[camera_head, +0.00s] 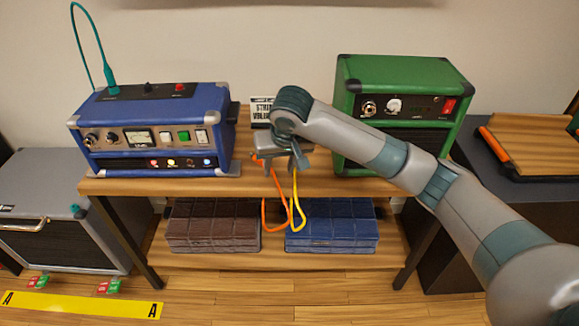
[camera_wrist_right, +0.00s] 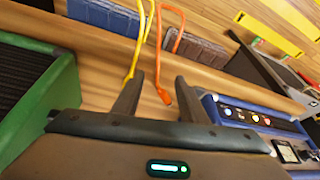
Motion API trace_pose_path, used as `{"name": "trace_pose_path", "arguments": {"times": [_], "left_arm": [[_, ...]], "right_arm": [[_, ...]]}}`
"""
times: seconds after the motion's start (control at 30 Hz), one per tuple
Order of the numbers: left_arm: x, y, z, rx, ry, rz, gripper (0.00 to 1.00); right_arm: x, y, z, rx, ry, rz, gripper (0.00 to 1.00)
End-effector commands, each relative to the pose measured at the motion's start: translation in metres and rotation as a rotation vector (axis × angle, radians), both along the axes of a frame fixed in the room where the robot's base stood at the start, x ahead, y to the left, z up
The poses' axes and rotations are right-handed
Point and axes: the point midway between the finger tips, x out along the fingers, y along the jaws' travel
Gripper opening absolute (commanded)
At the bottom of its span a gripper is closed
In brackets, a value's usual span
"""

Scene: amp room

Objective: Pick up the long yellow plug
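A yellow cable (camera_head: 296,190) and an orange cable (camera_head: 264,210) hang in loops over the table's front edge, under my right gripper. The yellow cable (camera_wrist_right: 139,50) runs down to the tip of the left finger in the wrist view; its plug end is hidden or too small to tell. The orange cable's plug end (camera_wrist_right: 164,95) shows between the fingers in the wrist view. My right gripper (camera_head: 280,160) is over the front middle of the tabletop. In the wrist view (camera_wrist_right: 158,95) its fingers are apart, with nothing visibly clamped. My left gripper is out of view.
A blue amp (camera_head: 150,135) with a teal cable stands left of the gripper, a green amp (camera_head: 400,100) right. Brown (camera_head: 213,225) and blue (camera_head: 332,225) cases lie on the lower shelf. Tabletop between the amps is mostly free.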

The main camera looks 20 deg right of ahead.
Motion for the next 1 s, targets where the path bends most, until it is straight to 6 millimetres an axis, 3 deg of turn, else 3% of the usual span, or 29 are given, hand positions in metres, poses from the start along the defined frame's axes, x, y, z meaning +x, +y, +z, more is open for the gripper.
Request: {"name": "trace_pose_path", "arguments": {"times": [0.03, 0.13, 0.37, 0.77, 1.0], "left_arm": [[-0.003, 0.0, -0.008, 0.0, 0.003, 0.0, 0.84], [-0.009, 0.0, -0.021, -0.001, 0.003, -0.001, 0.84], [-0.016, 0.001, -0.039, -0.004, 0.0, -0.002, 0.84], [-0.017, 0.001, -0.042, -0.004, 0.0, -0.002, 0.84], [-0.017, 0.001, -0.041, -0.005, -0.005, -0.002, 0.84]], "right_arm": [[0.011, -0.011, 0.018, -0.018, -0.01, -0.037, 0.39], [0.025, -0.028, 0.043, -0.033, -0.014, -0.109, 0.39], [0.042, -0.053, 0.08, -0.049, -0.021, -0.218, 0.39], [0.044, -0.057, 0.085, -0.05, -0.022, -0.237, 0.39], [0.047, -0.058, 0.075, -0.051, -0.02, -0.238, 0.39]]}}
